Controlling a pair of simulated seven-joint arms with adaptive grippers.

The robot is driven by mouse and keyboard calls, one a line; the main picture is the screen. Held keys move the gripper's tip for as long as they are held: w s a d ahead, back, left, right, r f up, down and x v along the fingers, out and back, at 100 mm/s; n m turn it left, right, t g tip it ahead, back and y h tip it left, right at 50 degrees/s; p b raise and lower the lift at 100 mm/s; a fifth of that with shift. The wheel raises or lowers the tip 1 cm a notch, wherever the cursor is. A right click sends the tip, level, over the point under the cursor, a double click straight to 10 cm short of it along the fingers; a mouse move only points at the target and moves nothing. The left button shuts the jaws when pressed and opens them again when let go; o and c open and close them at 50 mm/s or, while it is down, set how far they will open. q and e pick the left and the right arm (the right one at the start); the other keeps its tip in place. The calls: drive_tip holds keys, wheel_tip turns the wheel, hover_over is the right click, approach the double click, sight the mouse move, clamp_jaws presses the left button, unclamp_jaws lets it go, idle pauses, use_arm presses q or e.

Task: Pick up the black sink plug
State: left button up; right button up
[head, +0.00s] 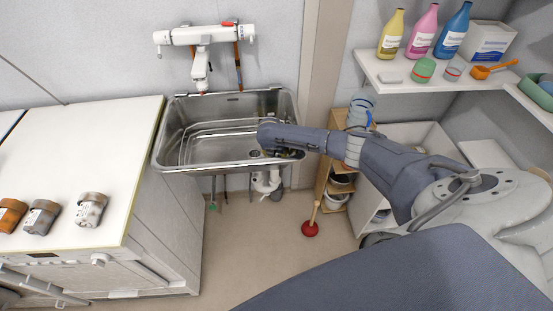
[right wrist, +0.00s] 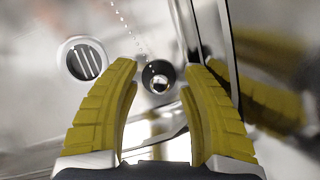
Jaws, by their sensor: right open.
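The black sink plug (right wrist: 149,73) is a small dark ring with a shiny middle, and a thin beaded chain runs up from it. In the right wrist view it appears between the two yellow fingertips of my right gripper (right wrist: 161,80). The fingers are open, with a gap visible on each side of the plug; I cannot tell how far below the tips it lies. In the head view my right gripper (head: 287,153) is inside the right end of the metal sink (head: 172,145) and the plug cannot be made out. My left gripper is not in view.
A round slotted drain (right wrist: 83,59) is left of the plug. The sink wall rises close to the right finger. A white faucet (head: 201,70) hangs above the sink, with a wire rack inside it. A shelf (head: 400,82) with bottles is at the right.

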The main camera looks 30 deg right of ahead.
drive_tip(key=shift+o, duration=0.3)
clamp_jaws()
drive_tip(key=shift+r, duration=0.1)
idle(0.4)
